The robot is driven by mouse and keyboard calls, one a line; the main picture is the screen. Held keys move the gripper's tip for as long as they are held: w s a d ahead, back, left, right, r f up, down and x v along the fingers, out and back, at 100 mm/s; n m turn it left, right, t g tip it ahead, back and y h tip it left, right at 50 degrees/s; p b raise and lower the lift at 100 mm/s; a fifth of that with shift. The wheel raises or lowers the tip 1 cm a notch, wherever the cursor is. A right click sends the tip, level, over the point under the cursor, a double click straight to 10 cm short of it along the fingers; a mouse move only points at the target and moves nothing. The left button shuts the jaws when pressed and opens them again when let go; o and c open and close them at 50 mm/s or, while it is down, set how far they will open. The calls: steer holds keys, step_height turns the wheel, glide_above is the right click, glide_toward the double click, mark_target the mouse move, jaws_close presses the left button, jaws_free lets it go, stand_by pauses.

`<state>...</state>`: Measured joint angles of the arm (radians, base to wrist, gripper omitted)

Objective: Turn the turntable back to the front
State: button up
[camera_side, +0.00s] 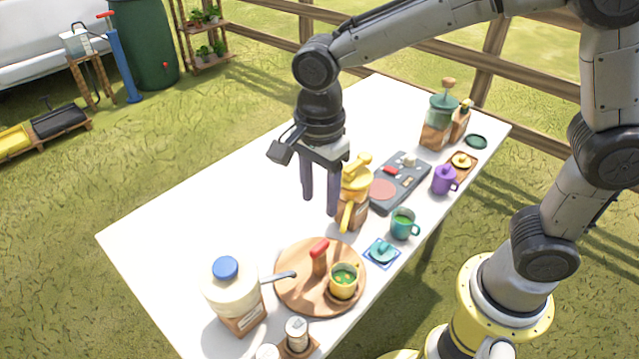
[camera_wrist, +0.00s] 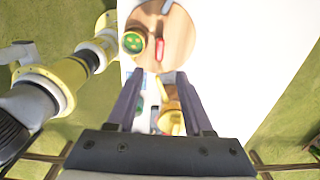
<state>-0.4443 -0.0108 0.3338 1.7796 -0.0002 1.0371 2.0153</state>
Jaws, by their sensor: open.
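The round wooden turntable (camera_side: 292,291) lies on the white table near its front end. A red-topped upright handle (camera_side: 319,257) stands on it, and a yellow cup (camera_side: 343,282) with green contents sits on its right side. In the wrist view the turntable (camera_wrist: 178,22) is at the top, with the red handle (camera_wrist: 160,48) and the cup (camera_wrist: 134,43) on it. My gripper (camera_side: 320,205) is open and empty, pointing down above the table, behind the turntable and apart from it. Its fingers also show in the wrist view (camera_wrist: 160,78).
A dispenser jug (camera_side: 230,290) with a blue cap stands left of the turntable, its spout reaching the turntable's edge. A yellow-topped grinder (camera_side: 353,195) stands close beside my gripper. A green cup (camera_side: 403,224) and purple pot (camera_side: 445,180) are to the right. The table's left half (camera_side: 200,205) is clear.

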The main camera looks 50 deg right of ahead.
step_height(320, 180, up, 2)
steer(key=shift+r, duration=0.1)
steer(key=shift+d, duration=0.1)
steer(key=s+d+r+t, duration=0.3)
steer(key=s+d+r, duration=0.2)
steer(key=d+r, duration=0.4)
steer(key=s+d+f+n+t, duration=0.1)
steer(key=s+d+f+n, duration=0.1)
steer(key=s+n, duration=0.3)
steer(key=s+d+f+n+t, duration=0.1)
steer(key=s+n, duration=0.4)
steer(key=n, duration=0.8)
steer(key=d+f, duration=0.1)
steer(key=d, duration=0.1)
steer(key=shift+d+f+t, duration=0.3)
steer(key=shift+d+f, duration=0.1)
